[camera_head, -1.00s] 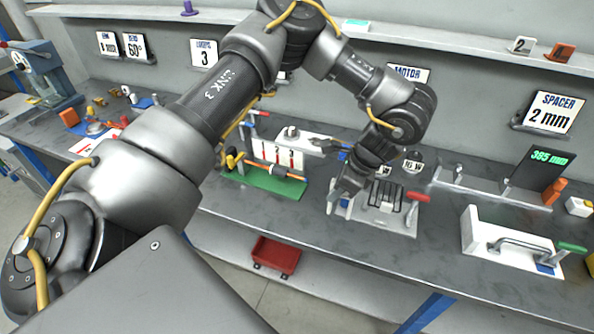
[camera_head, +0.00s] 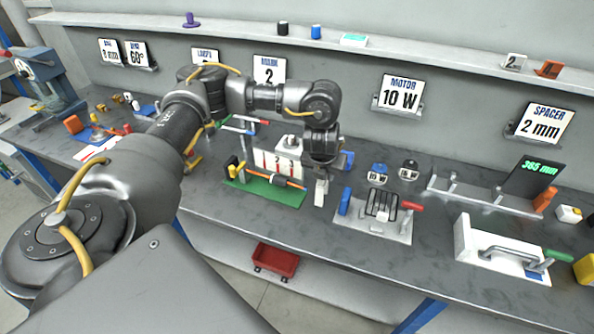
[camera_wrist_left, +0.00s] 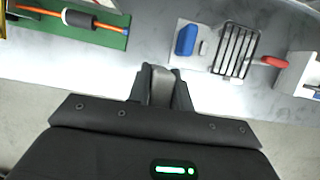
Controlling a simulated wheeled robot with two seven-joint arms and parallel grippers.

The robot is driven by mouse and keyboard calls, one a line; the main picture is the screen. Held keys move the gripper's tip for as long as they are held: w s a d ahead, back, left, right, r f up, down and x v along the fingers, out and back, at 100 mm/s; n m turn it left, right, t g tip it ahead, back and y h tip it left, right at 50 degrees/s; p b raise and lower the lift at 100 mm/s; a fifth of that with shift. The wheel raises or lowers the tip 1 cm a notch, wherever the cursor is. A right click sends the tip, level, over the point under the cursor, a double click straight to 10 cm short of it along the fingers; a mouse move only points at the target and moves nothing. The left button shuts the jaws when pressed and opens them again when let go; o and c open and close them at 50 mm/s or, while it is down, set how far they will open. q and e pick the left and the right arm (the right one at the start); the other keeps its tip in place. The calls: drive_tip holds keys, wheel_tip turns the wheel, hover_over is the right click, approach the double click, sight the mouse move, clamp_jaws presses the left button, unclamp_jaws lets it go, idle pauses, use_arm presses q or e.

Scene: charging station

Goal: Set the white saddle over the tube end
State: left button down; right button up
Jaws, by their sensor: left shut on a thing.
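My left gripper (camera_head: 321,194) is shut on a pale piece, which I take to be the white saddle (camera_head: 320,191). It is held above the bench front, between the green board and the grey plate. In the left wrist view the gripper (camera_wrist_left: 160,82) points at the bench, and the pale piece (camera_wrist_left: 160,88) shows between its fingers. An orange tube (camera_head: 294,184) with a dark sleeve lies along the green board (camera_head: 240,184), left of the gripper; it also shows in the left wrist view (camera_wrist_left: 109,27). The saddle is apart from the tube. My right gripper is out of view.
Right of the gripper stands a grey plate (camera_head: 372,231) with a blue block (camera_head: 344,200), a wire rack (camera_head: 382,204) and a red handle (camera_head: 413,206). A white fixture (camera_head: 475,247) stands further right. A red bin (camera_head: 276,259) sits below the bench.

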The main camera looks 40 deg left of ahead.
use_arm(q)
drive_tip(key=w+a+f+b, duration=0.1)
drive_tip(key=a+f, duration=0.1)
drive_tip(key=a, duration=0.2)
drive_tip(key=w+a+f+b, duration=0.1)
drive_tip(key=a+f+b, duration=0.1)
drive_tip(key=a+f, duration=0.1)
drive_tip(key=w+a+f+b, duration=0.1)
drive_tip(key=a+f, duration=0.2)
drive_tip(key=a, duration=0.1)
drive_tip(key=shift+w+a+f, duration=0.2)
drive_tip(key=shift+w+a, duration=0.1)
drive_tip(key=shift+a, duration=0.1)
drive_tip(key=f, duration=0.1)
drive_tip(key=a+f+p, duration=0.1)
drive_tip(key=f, duration=0.2)
drive_tip(key=shift+w+a+f, duration=0.25)
drive_tip(key=shift+f, duration=0.05)
drive_tip(key=shift+d, duration=0.1)
